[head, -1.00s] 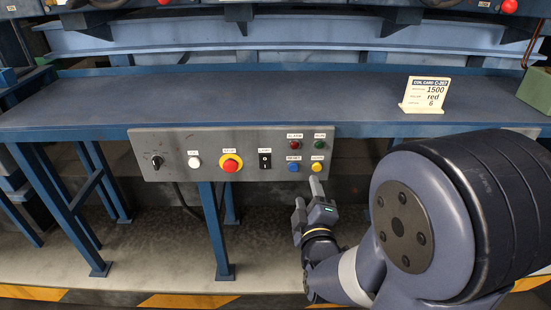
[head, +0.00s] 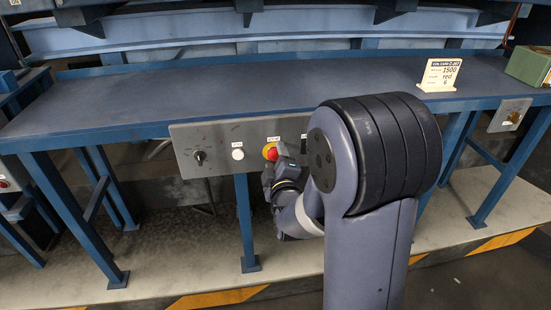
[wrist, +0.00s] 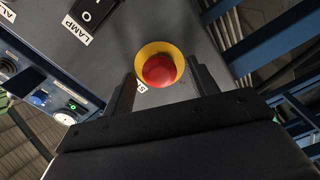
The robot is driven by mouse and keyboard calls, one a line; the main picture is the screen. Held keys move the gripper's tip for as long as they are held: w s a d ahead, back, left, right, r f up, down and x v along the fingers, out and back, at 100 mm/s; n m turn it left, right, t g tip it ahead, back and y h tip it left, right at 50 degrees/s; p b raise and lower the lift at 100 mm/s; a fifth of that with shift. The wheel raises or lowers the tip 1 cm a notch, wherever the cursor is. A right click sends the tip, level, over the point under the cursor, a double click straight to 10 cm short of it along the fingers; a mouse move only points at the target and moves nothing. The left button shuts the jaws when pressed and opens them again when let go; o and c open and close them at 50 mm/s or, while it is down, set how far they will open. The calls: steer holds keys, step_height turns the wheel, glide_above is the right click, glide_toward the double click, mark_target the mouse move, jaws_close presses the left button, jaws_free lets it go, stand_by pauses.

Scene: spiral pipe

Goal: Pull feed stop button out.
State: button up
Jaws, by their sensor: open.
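A red round stop button (head: 270,152) with a yellow ring stands on the grey control panel (head: 205,172) under the bench edge. My gripper (head: 269,172) is just below and in front of it in the head view. In the wrist view the red button (wrist: 160,70) lies between the two dark fingertips of my open gripper (wrist: 164,75). I cannot tell whether the fingertips reach alongside it. A label near it shows only the letter S clearly. My arm hides the right part of the panel in the head view.
On the panel left of the button are a white button (head: 238,154) and a black knob (head: 200,156). In the wrist view a black lamp switch (wrist: 90,12) is near the button. The blue bench (head: 180,95) runs above the panel, with a sign card (head: 440,74) on it.

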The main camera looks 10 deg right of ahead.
steer(key=shift+w, duration=0.25)
jaws_close()
stand_by(0.5)
